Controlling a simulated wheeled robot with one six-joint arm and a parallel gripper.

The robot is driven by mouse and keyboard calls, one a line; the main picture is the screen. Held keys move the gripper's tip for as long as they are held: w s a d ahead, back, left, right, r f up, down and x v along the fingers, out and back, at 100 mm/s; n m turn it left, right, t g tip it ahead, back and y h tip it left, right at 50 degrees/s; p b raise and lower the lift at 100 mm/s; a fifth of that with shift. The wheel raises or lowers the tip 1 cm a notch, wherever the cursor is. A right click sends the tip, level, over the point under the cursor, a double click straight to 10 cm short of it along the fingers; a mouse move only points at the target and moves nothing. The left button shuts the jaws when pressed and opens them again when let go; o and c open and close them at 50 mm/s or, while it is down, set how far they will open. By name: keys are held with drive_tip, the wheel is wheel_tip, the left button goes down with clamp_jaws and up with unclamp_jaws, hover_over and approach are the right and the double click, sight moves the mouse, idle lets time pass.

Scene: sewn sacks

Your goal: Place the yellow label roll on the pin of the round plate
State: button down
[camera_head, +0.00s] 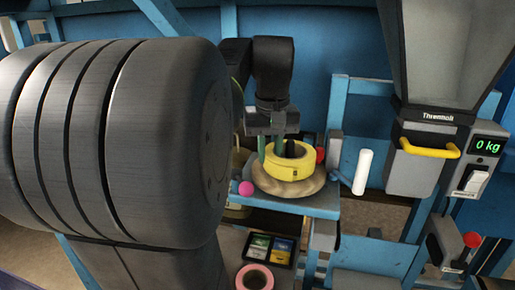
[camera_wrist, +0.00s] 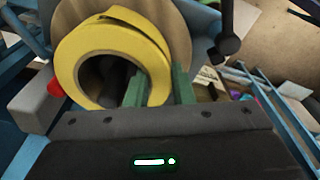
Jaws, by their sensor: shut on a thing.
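The yellow label roll (camera_head: 297,168) is over the round tan plate (camera_head: 283,187) on a blue stand; I cannot tell whether it touches the plate. My gripper (camera_head: 270,146) is shut on the roll's wall, with one green finger inside the hole and one outside. In the wrist view, the roll (camera_wrist: 74,62) lies between the fingers of my gripper (camera_wrist: 158,88), with the plate (camera_wrist: 178,35) behind it. A dark shape shows in the roll's hole, perhaps the pin; whether the roll is around it is unclear.
A pink roll (camera_head: 254,279) and a dark tray (camera_head: 269,249) with coloured cards lie lower down. A magenta ball (camera_head: 246,188) is left of the plate. A white cylinder (camera_head: 362,172) and a scale reading 0 kg (camera_head: 480,160) are right. A large grey ribbed drum (camera_head: 120,140) fills the left.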

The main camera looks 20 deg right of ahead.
drive_tip(key=c, duration=1.5)
unclamp_jaws()
drive_tip(key=shift+r, duration=0.45)
drive_tip(key=r, duration=0.3)
drive_tip(key=s+r, duration=0.1)
drive_tip(key=r, duration=0.7)
drive_tip(key=shift+s+a+r, duration=0.1)
drive_tip(key=shift+s, duration=0.1)
